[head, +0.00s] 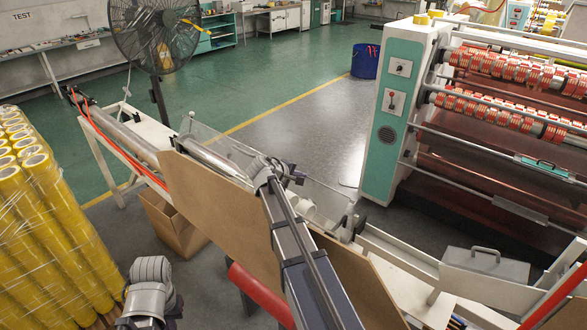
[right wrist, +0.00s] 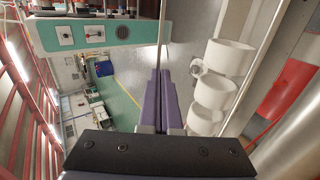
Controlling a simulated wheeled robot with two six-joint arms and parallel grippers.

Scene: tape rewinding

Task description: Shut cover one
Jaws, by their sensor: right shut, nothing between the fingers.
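A clear see-through panel (head: 213,143), which looks like a cover, stands tilted up over the long roller machine in the head view. I cannot tell for sure that it is cover one. My right gripper (head: 277,172) is at the end of my right arm, over the machine, to the right of this panel. The right wrist view shows its two purple fingers (right wrist: 164,82) pressed together with nothing between them. Whether the gripper touches a clear panel cannot be told. Only a grey part of my left arm shows at the lower left; its gripper is out of view.
Brown boards (head: 205,195) line the machine's near side. A teal and white slitting machine (head: 392,110) stands at right. White rolls (right wrist: 215,92) lie beside my fingers in the wrist view. A black fan (head: 155,35) and yellow tape rolls (head: 50,235) stand at left.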

